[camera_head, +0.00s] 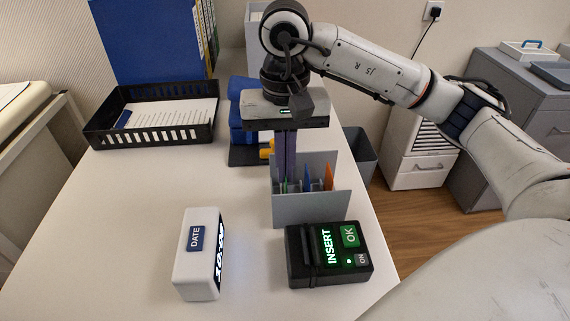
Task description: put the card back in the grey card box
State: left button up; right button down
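The grey card box (308,210) stands near the right edge of the white table, with a tall back panel. No loose card shows clearly. My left gripper is not in view.
A black device (300,268) with lit green "INSERT" and "OK" stands just in front of the box. A white "DATE" clock (186,275) stands left of it. A black tray (150,137) with papers and a blue-and-black item (240,125) are behind. The table's left-middle is clear.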

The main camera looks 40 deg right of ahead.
jog(key=c, duration=2)
grip_release()
notch_tip(320, 180, up, 10)
jog(key=p, duration=0.3)
jog(key=shift+r, duration=0.15)
jog(key=shift+s, duration=0.1)
